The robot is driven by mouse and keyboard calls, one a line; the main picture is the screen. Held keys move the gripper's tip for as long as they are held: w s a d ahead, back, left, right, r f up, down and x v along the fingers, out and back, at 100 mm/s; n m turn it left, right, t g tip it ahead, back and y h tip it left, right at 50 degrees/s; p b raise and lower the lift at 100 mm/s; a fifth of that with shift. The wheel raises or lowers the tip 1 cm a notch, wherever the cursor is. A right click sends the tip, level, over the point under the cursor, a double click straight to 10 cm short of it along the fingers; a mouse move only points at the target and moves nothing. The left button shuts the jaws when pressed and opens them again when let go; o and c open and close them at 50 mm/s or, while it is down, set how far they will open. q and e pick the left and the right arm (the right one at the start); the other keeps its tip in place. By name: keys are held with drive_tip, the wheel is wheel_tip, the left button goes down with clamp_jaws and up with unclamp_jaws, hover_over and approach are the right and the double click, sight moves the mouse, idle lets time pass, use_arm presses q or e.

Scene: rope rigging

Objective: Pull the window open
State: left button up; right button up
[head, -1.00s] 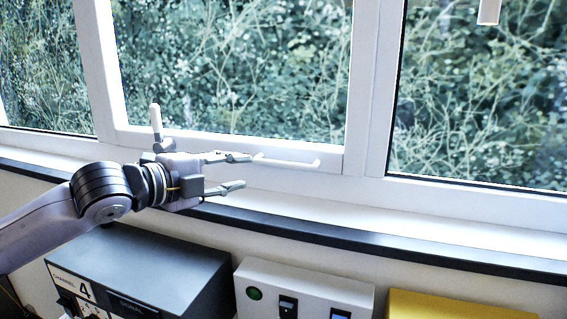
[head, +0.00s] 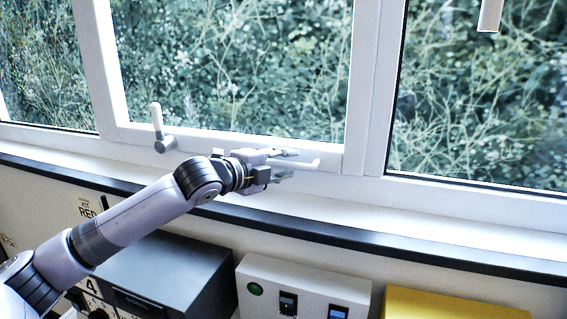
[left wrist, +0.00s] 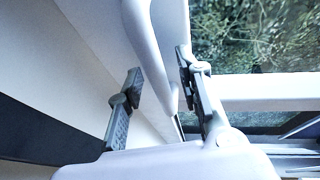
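The window's white-framed sash (head: 225,139) stands in the middle of the head view, with greenery behind its glass. A white pull bar (head: 311,164) is fixed along its bottom rail, and a lever handle (head: 157,125) points upward left of it. My left gripper (head: 287,165) is at the pull bar with its fingers apart. In the left wrist view the white bar (left wrist: 163,68) shows between the two open fingers, with no clear contact. The gripper hides part of the bar in the head view. My right gripper is in neither view.
A white sill with a dark edge strip (head: 345,238) runs below the window. Below it stand a dark grey box (head: 190,262), a white switch box (head: 265,268) with a green button and a yellow box (head: 450,303). A white piece (head: 489,14) hangs at the top right.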

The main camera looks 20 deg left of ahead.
use_arm(q)
drive_tip(key=shift+c, duration=0.3)
clamp_jaws()
idle(0.6)
